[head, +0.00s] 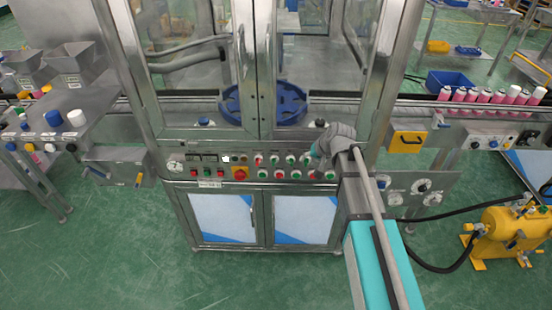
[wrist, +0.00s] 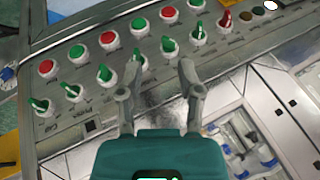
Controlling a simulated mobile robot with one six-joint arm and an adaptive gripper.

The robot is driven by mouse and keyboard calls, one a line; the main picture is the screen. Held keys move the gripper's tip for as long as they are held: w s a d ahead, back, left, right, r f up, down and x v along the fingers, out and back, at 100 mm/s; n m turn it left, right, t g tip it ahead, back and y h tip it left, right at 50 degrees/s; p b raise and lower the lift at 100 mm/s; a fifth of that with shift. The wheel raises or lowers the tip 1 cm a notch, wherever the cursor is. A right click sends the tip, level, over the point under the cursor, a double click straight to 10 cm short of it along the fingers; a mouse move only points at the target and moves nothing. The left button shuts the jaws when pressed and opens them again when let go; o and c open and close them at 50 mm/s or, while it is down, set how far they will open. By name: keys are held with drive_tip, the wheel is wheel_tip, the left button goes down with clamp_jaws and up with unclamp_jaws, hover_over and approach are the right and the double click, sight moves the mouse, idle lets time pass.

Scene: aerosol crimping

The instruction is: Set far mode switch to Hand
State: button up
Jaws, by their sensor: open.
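The control panel (wrist: 60,125) shows a row of green-handled selector switches on white bases. They include one at the left end (wrist: 39,105), one in the middle (wrist: 104,73) and one further right (wrist: 169,44). A red-handled switch (wrist: 225,20) follows them. The labels are too small to read, so I cannot tell which is the far mode switch. My gripper (wrist: 159,68) is open and empty, its fingers pointing at the panel. Its left fingertip appears close to a green switch (wrist: 138,60); contact is unclear. In the head view my gripper (head: 316,158) covers the panel's right part.
Red (wrist: 46,68) and green (wrist: 77,53) buttons line the panel beside the switches. Glass doors (head: 200,55) and a blue rotary plate (head: 285,103) stand above the panel. A yellow pump (head: 510,232) stands right.

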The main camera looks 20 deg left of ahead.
drive_tip(key=y, duration=0.1)
approach(276, 161)
wheel_tip(276, 161, up, 3)
drive_tip(key=d, duration=0.2)
drive_tip(key=shift+s+f, duration=0.15)
drive_tip(key=shift+s, duration=0.35)
drive_tip(key=shift+f, duration=0.15)
drive_tip(key=b+x, duration=1)
drive_tip(key=x, duration=0.3)
drive_tip(key=shift+w+a+f+b, duration=0.1)
drive_tip(key=shift+w+a+b, duration=0.15)
drive_tip(key=shift+b, duration=0.1)
drive_tip(key=shift+c, duration=0.3)
clamp_jaws()
